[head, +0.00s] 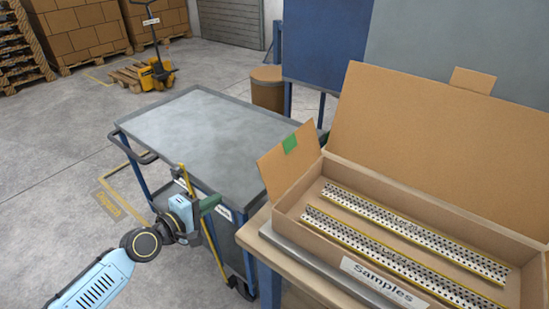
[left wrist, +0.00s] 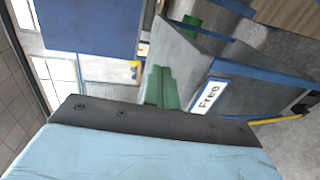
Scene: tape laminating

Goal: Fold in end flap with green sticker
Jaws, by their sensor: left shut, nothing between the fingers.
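An open cardboard box (head: 345,262) stands at the right of the head view. Its left end flap (head: 278,172) sticks up and outward, with a green sticker (head: 290,144) near its top edge. The large lid (head: 430,135) stands open behind. My left gripper (head: 211,203) is left of the flap and a little lower, apart from it, beside the cart. Its green fingers (left wrist: 162,87) are shut and empty in the left wrist view. My right gripper is not in view.
Two perforated metal strips (head: 400,215) lie inside the box. A label reading "Free" (left wrist: 208,96) shows in the left wrist view.

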